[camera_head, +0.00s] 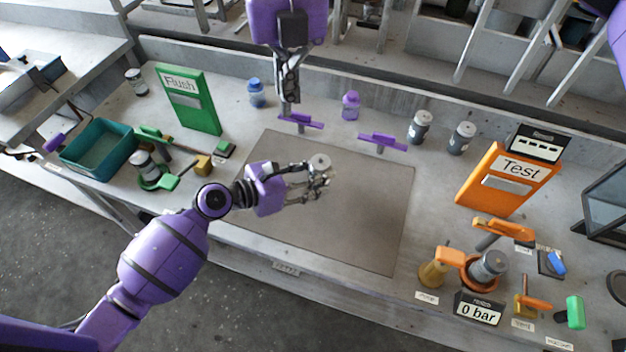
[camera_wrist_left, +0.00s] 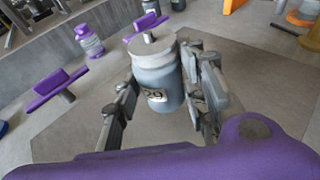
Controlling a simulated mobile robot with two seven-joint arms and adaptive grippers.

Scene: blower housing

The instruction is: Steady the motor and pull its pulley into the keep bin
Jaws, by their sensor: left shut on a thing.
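My left gripper (camera_head: 322,180) is over the grey mat and shut on a grey canister (camera_head: 319,161). An open teal bin (camera_head: 97,150) stands at the left and looks empty. I cannot identify a motor or a pulley in either view.
The grey mat (camera_head: 370,225) is otherwise clear. Behind it are a second purple handle (camera_head: 383,141), a purple bottle (camera_head: 350,105) and grey canisters (camera_head: 419,127). A green Flush panel (camera_head: 188,98) stands left, an orange Test panel (camera_head: 507,178) right. Another canister (camera_head: 488,266) sits in an orange fixture.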

